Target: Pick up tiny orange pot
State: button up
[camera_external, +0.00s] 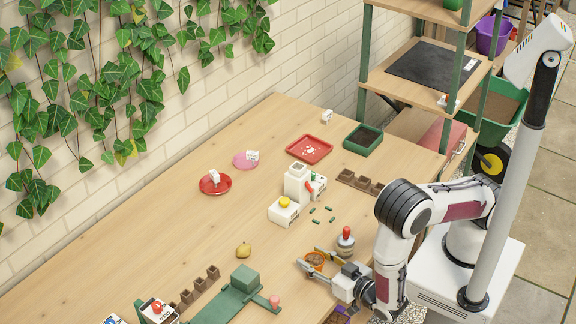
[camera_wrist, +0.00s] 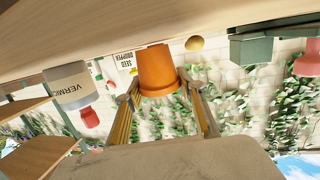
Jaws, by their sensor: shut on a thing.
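The tiny orange pot (camera_external: 315,260) is at the front right of the wooden table, between the fingers of my gripper (camera_external: 318,262). In the wrist view the orange pot (camera_wrist: 157,70) sits between the two fingertips of my gripper (camera_wrist: 161,92), one finger on each side. My gripper is shut on the pot from its sides. I cannot tell whether the pot touches the table or is slightly above it.
A grey container with a red top (camera_external: 346,243) stands close behind my gripper. A green press (camera_external: 240,287), a yellow fruit (camera_external: 244,250) and a purple pot (camera_external: 341,313) are nearby. A white seed dropper (camera_external: 284,211) stands farther back. The table left of the fruit is clear.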

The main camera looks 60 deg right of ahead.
aim_at(316, 263)
jog(key=shift+r, duration=4.75)
